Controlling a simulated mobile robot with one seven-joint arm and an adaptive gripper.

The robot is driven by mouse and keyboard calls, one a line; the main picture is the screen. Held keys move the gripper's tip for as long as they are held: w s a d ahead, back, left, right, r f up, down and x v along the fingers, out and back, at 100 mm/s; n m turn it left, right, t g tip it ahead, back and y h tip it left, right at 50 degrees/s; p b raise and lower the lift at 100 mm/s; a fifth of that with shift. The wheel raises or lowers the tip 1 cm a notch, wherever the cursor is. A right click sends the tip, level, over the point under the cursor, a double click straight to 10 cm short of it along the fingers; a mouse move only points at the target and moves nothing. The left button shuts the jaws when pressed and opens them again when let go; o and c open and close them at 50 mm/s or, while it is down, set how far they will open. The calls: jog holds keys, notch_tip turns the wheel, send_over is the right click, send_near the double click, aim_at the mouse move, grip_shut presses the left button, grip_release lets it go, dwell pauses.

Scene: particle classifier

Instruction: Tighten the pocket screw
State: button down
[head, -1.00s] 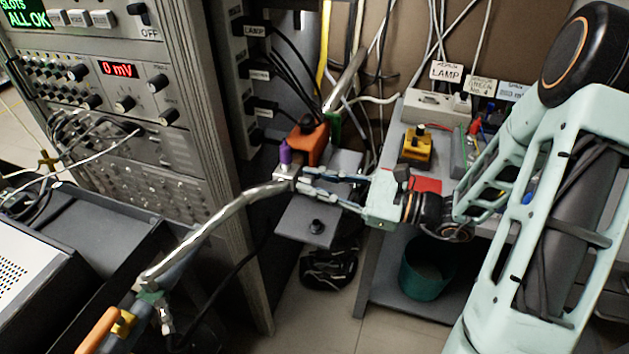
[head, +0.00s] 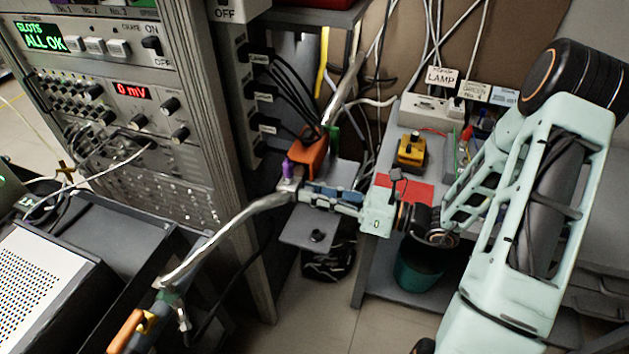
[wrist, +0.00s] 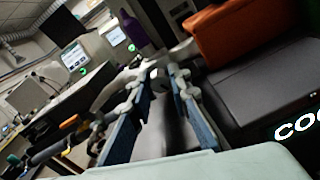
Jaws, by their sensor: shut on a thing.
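A purple-topped piece (head: 288,168) stands upright on a small metal fitting (head: 287,185) at the end of a bent silver tube (head: 225,235). My gripper (head: 302,191) reaches the fitting from the right, its blue-padded fingers close together. In the wrist view my gripper (wrist: 157,75) is shut on a small pale metal piece (wrist: 160,76) at the fitting, just below and right of the purple top (wrist: 133,30). I cannot clearly make out a pocket screw; the fingertips partly hide the gripped piece.
An orange block (head: 309,152) stands close behind the fitting, also large in the wrist view (wrist: 230,35). An instrument rack (head: 130,100) stands left. A yellow box (head: 411,152) sits on the right bench.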

jog(key=m+p, duration=0.3)
jog(key=m, duration=0.1)
jog(key=shift+r+p, duration=0.15)
jog(key=shift+p, duration=0.25)
jog(key=shift+m+p, duration=0.95)
jog(key=shift+m, duration=0.45)
jog(key=shift+f, duration=0.2)
jog(key=c, duration=1.8)
grip_release()
jog(key=shift+d, duration=0.1)
jog(key=shift+f, duration=0.1)
